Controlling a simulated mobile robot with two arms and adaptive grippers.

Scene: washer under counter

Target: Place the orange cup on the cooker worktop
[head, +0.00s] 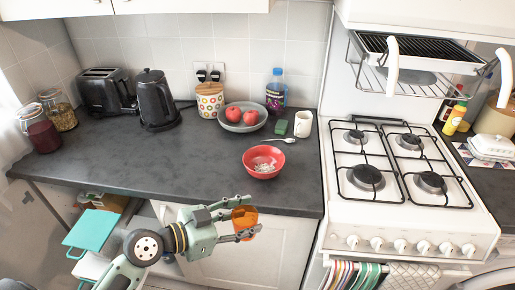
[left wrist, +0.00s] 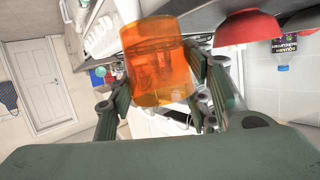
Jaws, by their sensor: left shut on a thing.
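My left gripper (head: 240,217) is shut on the orange cup (head: 245,222), a see-through orange cup held in front of the counter's front edge in the head view. In the left wrist view the cup (left wrist: 155,62) sits between the two fingers of the left gripper (left wrist: 160,90). The cooker (head: 408,215) stands to the right of the cup, with a white top and black pan supports over several burners. My right gripper is not in view.
The dark worktop (head: 110,170) left of the cooker holds a red bowl (head: 263,162) near the cup, a white mug (head: 303,124), a fruit plate (head: 242,125), a kettle (head: 155,100) and a toaster (head: 104,92). A grill rack (head: 420,55) hangs above the cooker. The worktop's front left is clear.

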